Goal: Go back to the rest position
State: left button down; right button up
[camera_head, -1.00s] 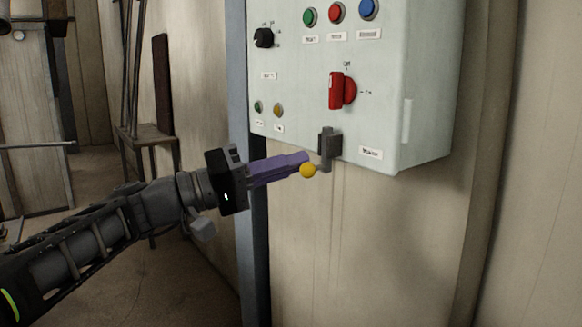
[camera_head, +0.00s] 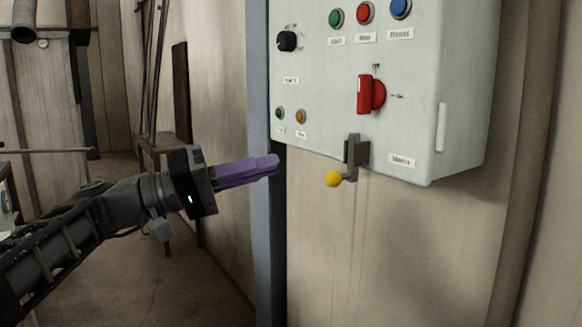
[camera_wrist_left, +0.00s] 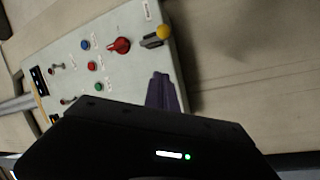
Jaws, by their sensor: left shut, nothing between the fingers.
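My left gripper (camera_head: 275,163) has purple fingers, shut with nothing between them. In the head view it is left of the control box (camera_head: 455,100) and its lever, apart from both. The lever (camera_head: 352,160) is dark grey with a yellow ball knob (camera_head: 333,178) at its end, hanging under the box's lower edge. In the left wrist view the purple fingers (camera_wrist_left: 163,85) show in front of the box (camera_wrist_left: 130,70), with the yellow knob (camera_wrist_left: 163,32) beyond them. My right gripper is in neither view.
The box carries a red rotary switch (camera_head: 369,94), a black knob (camera_head: 287,41) and coloured push buttons. A blue-grey post (camera_head: 262,220) stands behind the gripper. A wooden stand (camera_head: 165,140) is further back. Floor (camera_head: 150,280) shows free at lower left.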

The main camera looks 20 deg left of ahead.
pick_arm(q)
jog(key=shift+s+a, duration=0.45)
jog(key=shift+a, duration=0.1)
